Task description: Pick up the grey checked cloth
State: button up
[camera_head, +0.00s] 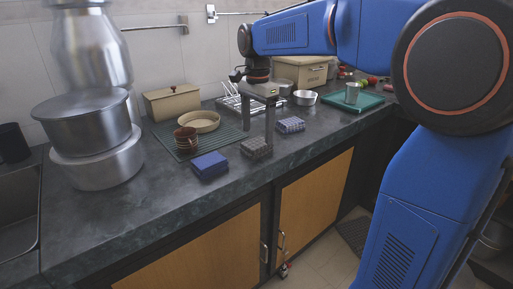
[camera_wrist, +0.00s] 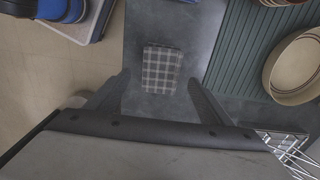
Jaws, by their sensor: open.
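The grey checked cloth (camera_head: 256,148) lies folded near the front edge of the dark counter. In the wrist view the grey checked cloth (camera_wrist: 161,69) lies just beyond the fingertips, roughly centred between them, with its checks plain to see. My gripper (camera_head: 257,135) is open and empty, pointing down over the counter at the cloth. Its two fingers stand apart in the wrist view (camera_wrist: 159,82). I cannot tell the exact height of the fingertips above the cloth.
A blue cloth (camera_head: 209,165) lies to the left and a blue-grey patterned cloth (camera_head: 290,125) to the right. Behind are a ribbed green mat (camera_head: 222,138), a brown cup (camera_head: 186,140), a round tan dish (camera_head: 199,121) and a wire rack (camera_head: 230,101). Large steel pots (camera_head: 95,165) stand left.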

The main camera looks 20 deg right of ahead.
aim_at(257, 142)
jog(key=shift+a+f, duration=0.1)
jog(key=shift+f, duration=1.65)
jog(key=c, duration=1.1)
jog(key=shift+c, duration=0.2)
